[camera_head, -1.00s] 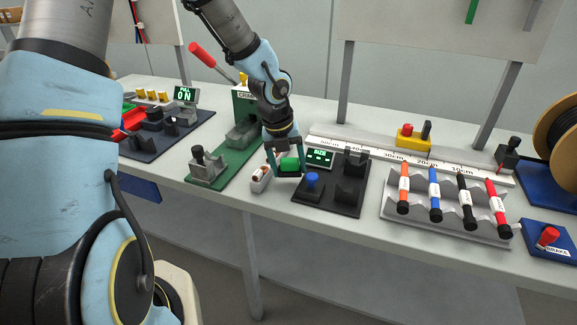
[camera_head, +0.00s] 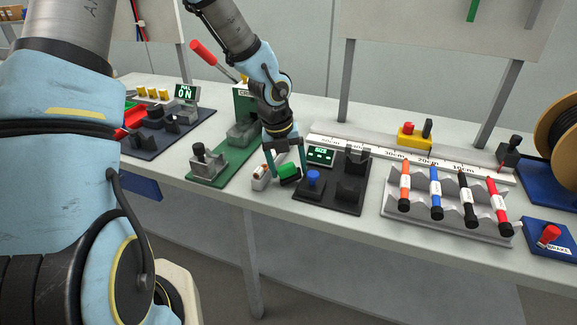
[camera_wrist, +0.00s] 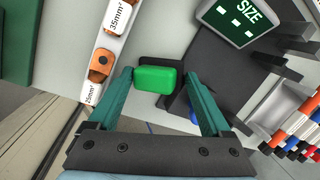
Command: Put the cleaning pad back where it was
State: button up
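The cleaning pad, which I take to be the green block with a dark base (camera_head: 289,170), sits on the bench between a white strip and a black fixture. In the wrist view its green top (camera_wrist: 158,79) shows between my fingertips. My gripper (camera_head: 287,172) points down over the pad with one finger at each side. It also shows in the wrist view (camera_wrist: 159,77), with its fingers apart and a narrow gap between each finger and the pad. The gripper looks open. The pad's underside is hidden.
The white strip with orange parts (camera_wrist: 107,58) is close left of the pad. The black fixture (camera_head: 330,196) with a blue knob and SIZE display (camera_head: 321,155) is close right. A green-based crimping station (camera_head: 232,160) stands further left. A marker rack (camera_head: 445,222) is at right.

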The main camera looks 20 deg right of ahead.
aim_at(282, 172)
jog(key=shift+s+d+f, duration=0.15)
jog(key=shift+s, duration=0.05)
jog(key=shift+r, duration=0.3)
jog(key=p+v, duration=0.2)
jog(key=v, duration=1.1)
jog(key=s+a+m+t+y, duration=0.1)
jog(key=s+a+m+y, duration=0.1)
jog(key=a+m, duration=2.5)
jog(key=shift+s+f+m, duration=0.15)
jog(key=shift+s+m, duration=0.35)
jog(key=shift+m, duration=2.5)
jog(key=shift+a, duration=0.1)
